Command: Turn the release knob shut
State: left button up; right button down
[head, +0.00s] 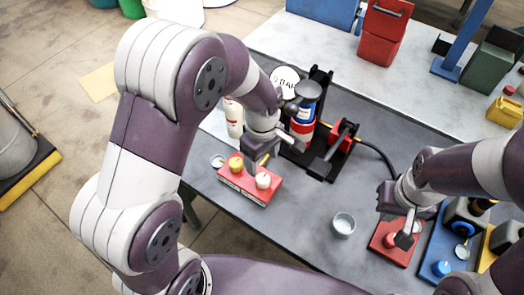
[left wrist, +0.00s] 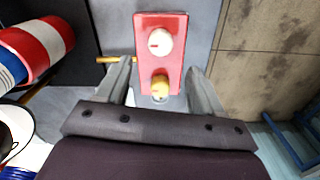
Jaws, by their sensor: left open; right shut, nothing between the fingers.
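A red control box (head: 240,187) stands near the table's front edge in the head view, with a yellow knob (head: 236,164) and a white knob (head: 263,181) on top. I cannot tell from a label which is the release knob. In the left wrist view, the red box (left wrist: 160,15) shows the white knob (left wrist: 159,43) with a red mark and the yellow knob (left wrist: 160,86) below it. My left gripper (head: 258,160) is open above the box; its fingers (left wrist: 160,68) lie either side of it in the wrist view. My right gripper (head: 408,232) is shut and empty at the right.
A red box with a knob (head: 388,240) is close under my right gripper. A small cup (head: 343,224) stands between the arms. A blue, white and red canister (head: 303,120) stands behind my left gripper, beside a black stand with a red reel (head: 340,134). A white bottle (head: 233,117) is left.

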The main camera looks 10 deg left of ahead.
pick_arm(q)
notch_tip(320, 180, up, 4)
jog(key=shift+r, duration=0.1)
dwell(0.4)
